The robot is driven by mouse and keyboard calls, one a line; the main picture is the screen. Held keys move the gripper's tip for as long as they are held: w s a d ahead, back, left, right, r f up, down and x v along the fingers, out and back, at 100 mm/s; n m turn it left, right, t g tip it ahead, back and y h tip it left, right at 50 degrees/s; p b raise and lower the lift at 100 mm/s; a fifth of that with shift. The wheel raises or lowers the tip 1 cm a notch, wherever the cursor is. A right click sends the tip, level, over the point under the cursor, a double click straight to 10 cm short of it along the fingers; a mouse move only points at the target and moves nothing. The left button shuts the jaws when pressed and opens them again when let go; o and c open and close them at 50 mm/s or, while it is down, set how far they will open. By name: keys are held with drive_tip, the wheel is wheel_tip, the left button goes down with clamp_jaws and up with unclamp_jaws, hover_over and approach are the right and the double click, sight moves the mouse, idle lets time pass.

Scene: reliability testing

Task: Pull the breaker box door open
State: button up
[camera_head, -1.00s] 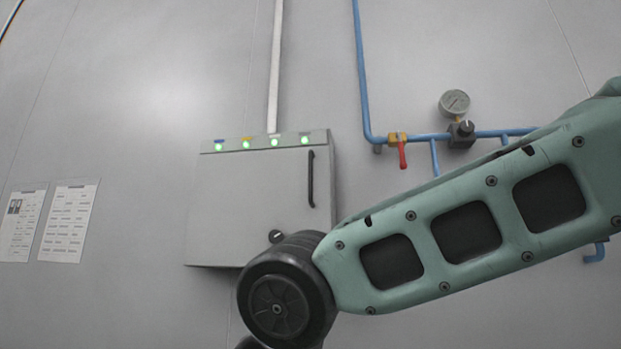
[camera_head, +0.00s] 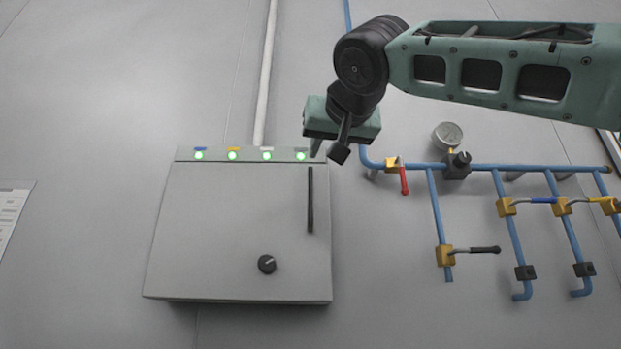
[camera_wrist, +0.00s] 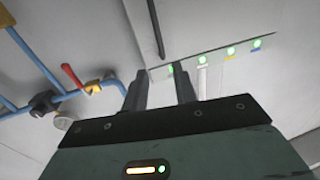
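The breaker box (camera_head: 220,225) is a grey wall cabinet with its door closed. A black vertical bar handle (camera_head: 310,200) is on the door's right side, and a black round knob (camera_head: 267,264) is lower down. My gripper (camera_head: 328,152) is at the box's upper right corner, above the handle. In the wrist view my gripper (camera_wrist: 160,80) shows two fingers apart with nothing between them. The handle (camera_wrist: 156,28) lies beyond the fingertips there, apart from them. The box's row of green lights (camera_wrist: 230,50) is right of the fingers.
Right of the box, blue pipes (camera_head: 500,167) run along the wall with a red-handled valve (camera_head: 403,178), a pressure gauge (camera_head: 447,135) and several other valves. A white conduit (camera_head: 265,75) rises from the box top. The wall left of the box is mostly clear.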

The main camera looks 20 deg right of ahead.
sight(311, 178)
drive_tip(key=w+p, duration=0.1)
drive_tip(key=w, duration=0.2)
drive_tip(key=w+d+p, duration=0.1)
drive_tip(key=w, duration=0.3)
drive_tip(key=w+p, duration=0.1)
drive_tip(key=w, duration=0.3)
drive_tip(key=shift+w+d+r+p, duration=0.1)
drive_tip(key=shift+w+d+p, duration=0.1)
drive_tip(key=shift+p, duration=0.2)
drive_tip(key=shift+w, duration=0.8)
drive_tip(key=shift+c, duration=0.3)
clamp_jaws()
